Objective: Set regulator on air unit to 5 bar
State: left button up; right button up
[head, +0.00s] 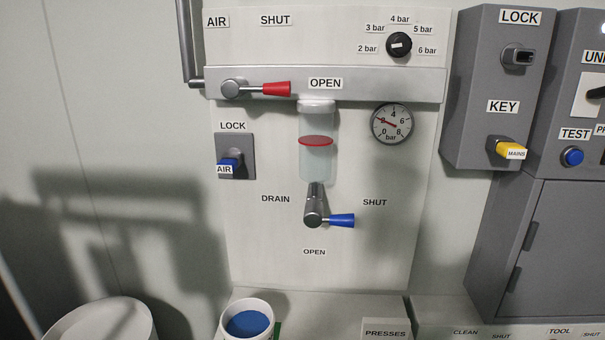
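The regulator is a black round knob (399,44) at the top right of the air unit's panel (380,250). Labels from 2 bar to 6 bar curve around it. Its white mark lies nearly level and appears to point left, toward the 2 bar label (367,48). The 5 bar label (423,29) is at its upper right. The round pressure gauge (391,123) below has its needle near 2. Neither of my grippers is in view.
A red-handled lever (270,88) points right at OPEN. A clear bowl (316,160) hangs below, with a blue-handled drain lever (340,220) pointing right. A grey cabinet (485,85) with a yellow key (508,148) stands right. A white tub (247,303) with blue contents sits below.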

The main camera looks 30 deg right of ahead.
aim_at(398, 44)
jog(key=z, duration=1.4)
